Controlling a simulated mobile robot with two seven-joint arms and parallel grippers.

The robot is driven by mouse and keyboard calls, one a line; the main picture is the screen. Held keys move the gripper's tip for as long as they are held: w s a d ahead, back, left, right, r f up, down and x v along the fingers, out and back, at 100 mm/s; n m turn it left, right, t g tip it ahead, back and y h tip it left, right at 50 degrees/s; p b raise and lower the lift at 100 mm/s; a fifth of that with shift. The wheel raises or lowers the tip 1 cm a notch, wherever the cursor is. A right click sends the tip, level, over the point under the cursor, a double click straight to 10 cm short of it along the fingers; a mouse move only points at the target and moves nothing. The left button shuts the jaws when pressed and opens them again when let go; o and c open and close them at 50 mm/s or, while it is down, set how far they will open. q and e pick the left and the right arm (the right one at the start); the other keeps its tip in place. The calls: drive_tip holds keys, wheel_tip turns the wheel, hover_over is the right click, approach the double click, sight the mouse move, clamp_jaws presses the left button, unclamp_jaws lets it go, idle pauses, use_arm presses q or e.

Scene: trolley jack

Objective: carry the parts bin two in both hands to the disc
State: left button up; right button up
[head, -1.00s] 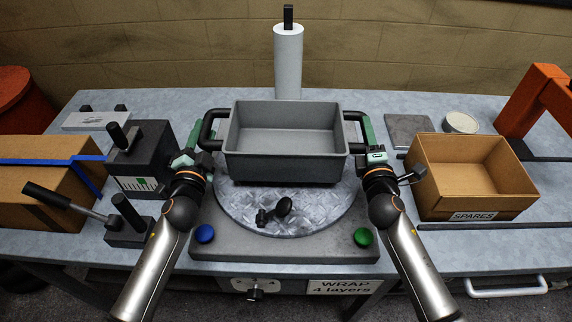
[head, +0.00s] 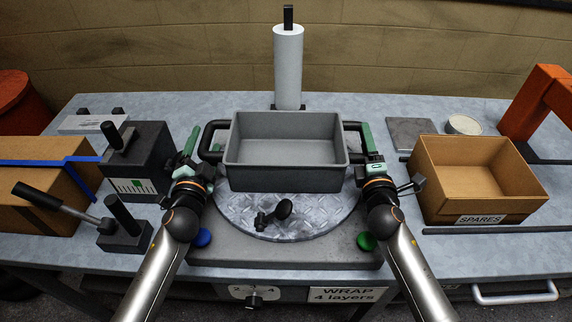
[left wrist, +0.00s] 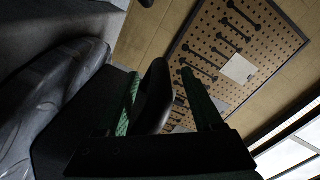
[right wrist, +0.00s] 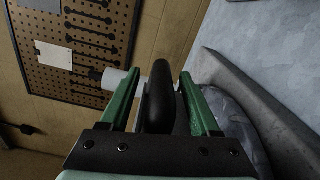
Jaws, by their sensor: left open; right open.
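The parts bin (head: 285,178), a grey open-topped box, appears to sit upright over the back part of the round patterned metal disc (head: 310,222); its underside is hidden. It looks empty. Black loop handles stick out at its left (head: 207,140) and right (head: 356,128). My left gripper (head: 190,150) is open at the left handle, which shows between the green fingers in the left wrist view (left wrist: 155,95). My right gripper (head: 369,150) is open with its fingers either side of the right handle, also seen in the right wrist view (right wrist: 158,95).
A white roll (head: 288,68) stands behind the bin. A black knobbed lever (head: 275,213) lies at the disc's front. A cardboard SPARES box (head: 480,185) stands right, close to my right gripper. A dark block (head: 137,165) and a long-handled lever (head: 60,205) stand left.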

use_arm(q)
drive_tip(key=s, duration=1)
drive_tip(key=shift+s+a, duration=0.2)
drive_tip(key=shift+s, duration=0.15)
use_arm(e)
drive_tip(key=shift+d, duration=0.1)
drive_tip(key=shift+s, duration=0.1)
use_arm(q)
drive_tip(key=shift+s, duration=0.65)
use_arm(e)
drive_tip(key=s, duration=1.1)
drive_tip(key=shift+s+a, duration=0.2)
drive_tip(key=shift+s, duration=0.2)
